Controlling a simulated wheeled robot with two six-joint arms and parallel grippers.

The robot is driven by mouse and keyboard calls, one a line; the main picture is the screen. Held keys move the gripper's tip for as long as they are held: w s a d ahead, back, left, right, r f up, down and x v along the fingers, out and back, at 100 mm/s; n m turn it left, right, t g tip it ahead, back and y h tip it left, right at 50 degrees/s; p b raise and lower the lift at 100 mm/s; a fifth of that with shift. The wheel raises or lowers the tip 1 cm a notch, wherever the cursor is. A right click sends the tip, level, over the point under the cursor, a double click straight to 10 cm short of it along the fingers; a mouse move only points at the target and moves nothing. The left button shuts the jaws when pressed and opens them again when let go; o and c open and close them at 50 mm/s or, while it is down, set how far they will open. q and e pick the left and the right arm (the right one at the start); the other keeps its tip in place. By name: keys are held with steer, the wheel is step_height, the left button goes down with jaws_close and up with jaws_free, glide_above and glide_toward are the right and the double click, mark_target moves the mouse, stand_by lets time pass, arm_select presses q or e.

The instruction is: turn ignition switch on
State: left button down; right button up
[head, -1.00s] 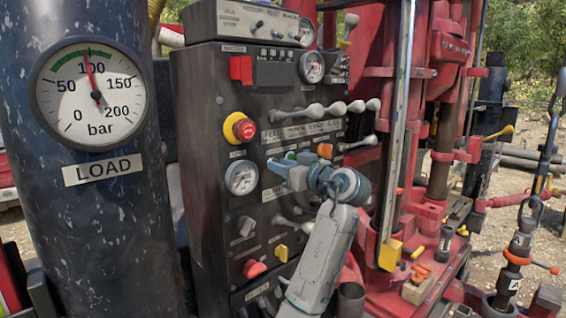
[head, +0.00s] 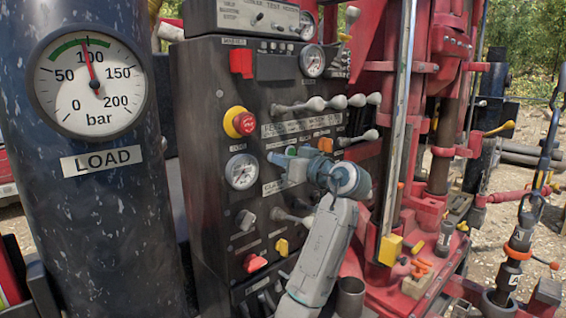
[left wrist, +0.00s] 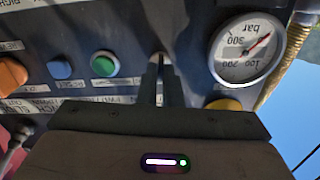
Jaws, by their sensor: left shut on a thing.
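The dark control panel (head: 210,110) stands in the middle of the head view. My left gripper (head: 275,160) reaches it from below right, its fingers at the panel face between a round gauge (head: 242,171) and the green button. In the left wrist view, turned upside down, the fingertips (left wrist: 160,70) are close together at the panel, between the green button (left wrist: 104,63) and the gauge (left wrist: 246,48). They are shut on a small part there, taken to be the ignition switch; the fingers hide it, so its turn position cannot be told. My right gripper is not in view.
A red emergency stop (head: 240,122) sits above the gauge. A row of lever knobs (head: 337,102) juts out above my gripper. An orange knob (head: 325,145) is right of it. A blue column with a load gauge (head: 90,82) stands at the left.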

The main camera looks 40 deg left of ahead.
arm_select(q)
steer(key=m+p, duration=0.1)
steer(key=m, duration=0.9)
steer(key=shift+m, duration=0.3)
stand_by(0.4)
steer(key=c, duration=1.6)
jaws_free()
steer(key=shift+w, duration=0.1)
